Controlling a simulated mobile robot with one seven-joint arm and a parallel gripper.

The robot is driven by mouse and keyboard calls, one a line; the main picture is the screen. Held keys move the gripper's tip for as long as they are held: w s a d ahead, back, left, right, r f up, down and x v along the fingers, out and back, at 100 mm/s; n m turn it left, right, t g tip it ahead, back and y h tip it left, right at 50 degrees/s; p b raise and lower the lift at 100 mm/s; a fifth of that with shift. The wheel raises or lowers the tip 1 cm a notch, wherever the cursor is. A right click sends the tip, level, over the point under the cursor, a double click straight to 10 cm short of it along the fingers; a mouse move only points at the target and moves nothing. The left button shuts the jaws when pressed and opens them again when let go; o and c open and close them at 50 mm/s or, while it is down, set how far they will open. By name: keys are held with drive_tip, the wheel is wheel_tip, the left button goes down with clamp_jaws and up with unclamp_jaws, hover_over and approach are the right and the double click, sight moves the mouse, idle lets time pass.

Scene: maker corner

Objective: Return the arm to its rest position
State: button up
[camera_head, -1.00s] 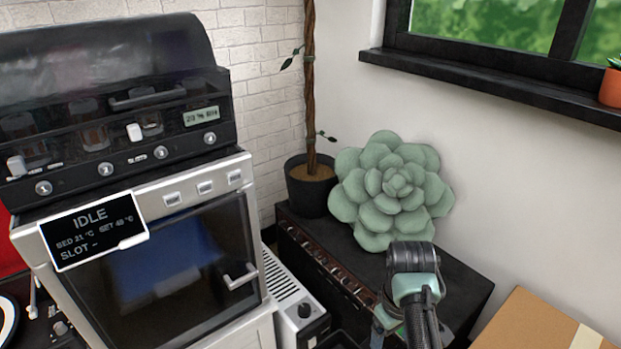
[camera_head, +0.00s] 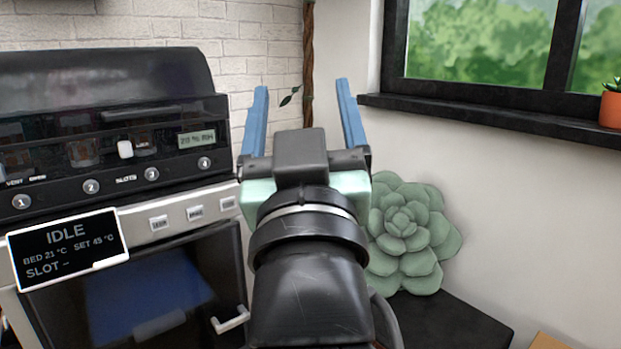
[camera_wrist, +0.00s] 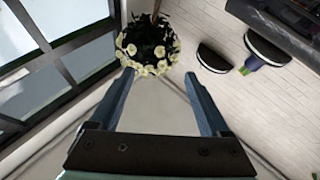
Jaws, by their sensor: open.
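My gripper (camera_head: 302,100) is raised in the middle of the head view, its two blue fingers spread apart and pointing up. Nothing is between the fingers. My dark arm rises below it and hides part of the scene behind. In the wrist view my gripper (camera_wrist: 160,90) is also open and empty, with a hanging plant with white flowers (camera_wrist: 148,50) beyond the fingertips.
A printer (camera_head: 130,230) with an IDLE screen (camera_head: 68,250) stands at left. A green succulent cushion (camera_head: 408,235) sits on a black cabinet (camera_head: 455,330) at right. A window sill (camera_head: 480,115) holds an orange pot (camera_head: 612,108). The wrist view shows wall shelves (camera_wrist: 213,58).

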drive_tip(key=s+r+m+t+h+b, duration=0.15)
drive_tip(key=s+r+t, duration=0.3)
drive_tip(key=s, duration=0.55)
wheel_tip(320, 180, up, 37)
drive_tip(key=p, duration=3.7)
drive_tip(key=shift+d+g, duration=0.3)
drive_tip(key=shift+g, duration=0.05)
